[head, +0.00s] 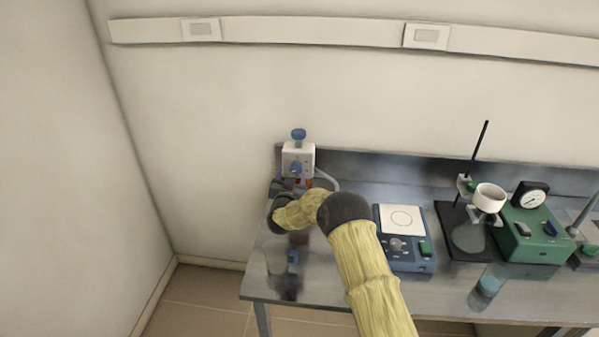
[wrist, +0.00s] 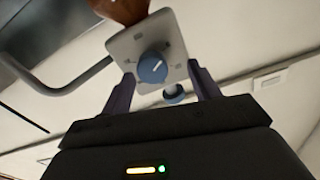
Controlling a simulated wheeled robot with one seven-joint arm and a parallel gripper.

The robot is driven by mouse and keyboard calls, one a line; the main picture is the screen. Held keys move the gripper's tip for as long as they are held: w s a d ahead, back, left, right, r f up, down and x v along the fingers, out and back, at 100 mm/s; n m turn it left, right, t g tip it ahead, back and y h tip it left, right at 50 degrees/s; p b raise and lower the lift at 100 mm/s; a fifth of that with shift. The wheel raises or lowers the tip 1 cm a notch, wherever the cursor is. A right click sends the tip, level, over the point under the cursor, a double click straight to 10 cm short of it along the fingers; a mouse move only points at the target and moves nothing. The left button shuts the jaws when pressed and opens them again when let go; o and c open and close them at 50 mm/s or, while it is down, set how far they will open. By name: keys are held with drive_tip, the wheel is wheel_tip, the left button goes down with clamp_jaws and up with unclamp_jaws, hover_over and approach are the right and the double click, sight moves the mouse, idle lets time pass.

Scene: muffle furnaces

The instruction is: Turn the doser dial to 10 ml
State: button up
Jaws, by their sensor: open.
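The doser (head: 298,152) stands at the back left of the bench, with a white body, a blue knob on top and a blue dial (head: 296,168) on its front. In the wrist view the white face plate (wrist: 124,47) appears upside down, with the blue dial (wrist: 152,68) and its white pointer line slanting up and right. The marks around it are too small to read. My gripper (wrist: 160,73) is open and empty, its fingers either side of the dial in the picture. I cannot tell the remaining gap. My gripper also shows in the head view (head: 287,187), just before the doser.
A blue stirrer (head: 404,262) with a white top stands right of my arm. Further right are a stand with a white bowl (head: 490,197) and a green device (head: 538,240) with a gauge. A small beaker (head: 487,287) stands near the front. The wall (head: 240,100) is close behind.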

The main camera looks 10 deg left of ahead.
sight(297, 168)
drive_tip(key=shift+w+d, duration=0.4)
drive_tip(key=shift+w, duration=0.3)
drive_tip(key=shift+w+d, duration=0.2)
